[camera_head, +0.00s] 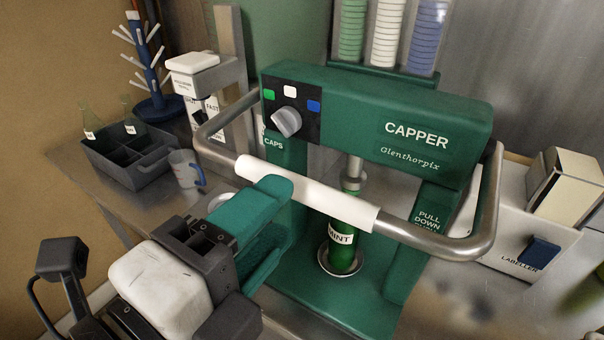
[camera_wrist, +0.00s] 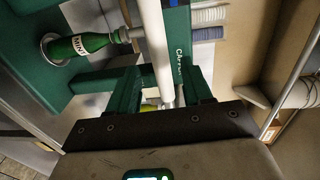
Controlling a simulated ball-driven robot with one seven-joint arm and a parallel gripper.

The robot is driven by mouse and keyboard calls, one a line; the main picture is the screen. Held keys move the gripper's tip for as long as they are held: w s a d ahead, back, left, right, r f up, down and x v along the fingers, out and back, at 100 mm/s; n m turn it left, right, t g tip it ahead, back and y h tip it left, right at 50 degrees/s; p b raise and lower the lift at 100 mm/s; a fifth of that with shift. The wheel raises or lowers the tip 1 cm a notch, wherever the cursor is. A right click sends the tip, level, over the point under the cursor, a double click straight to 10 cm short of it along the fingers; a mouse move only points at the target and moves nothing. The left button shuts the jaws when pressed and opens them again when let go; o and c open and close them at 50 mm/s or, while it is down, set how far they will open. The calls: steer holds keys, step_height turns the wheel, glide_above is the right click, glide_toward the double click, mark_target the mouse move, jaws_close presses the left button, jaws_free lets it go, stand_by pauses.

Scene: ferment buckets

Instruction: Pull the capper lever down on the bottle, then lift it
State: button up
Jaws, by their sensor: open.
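The green capper (camera_head: 375,120) stands on the bench, its lever a bent metal bar with a white grip (camera_head: 330,200) across the front. The lever is up, level with the capper head's lower part. A green bottle labelled MINT (camera_head: 343,240) stands upright in the round seat under the capping plunger; it also shows in the wrist view (camera_wrist: 88,43). My gripper (camera_head: 284,212) is open at the left end of the grip, its upper finger overlapping it in the picture. In the wrist view the white bar (camera_wrist: 157,45) appears between my two green fingers (camera_wrist: 160,80); contact cannot be told.
A grey crate (camera_head: 130,160) with bottles, a mug (camera_head: 187,168) and a blue bottle tree (camera_head: 150,70) stand at the left. A labeller (camera_head: 525,235) stands right of the capper. Cap stacks (camera_head: 388,30) rise behind it.

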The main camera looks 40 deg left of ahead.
mark_target(296, 197)
steer(key=p+x, duration=0.1)
steer(key=x, duration=0.5)
jaws_close()
stand_by(0.4)
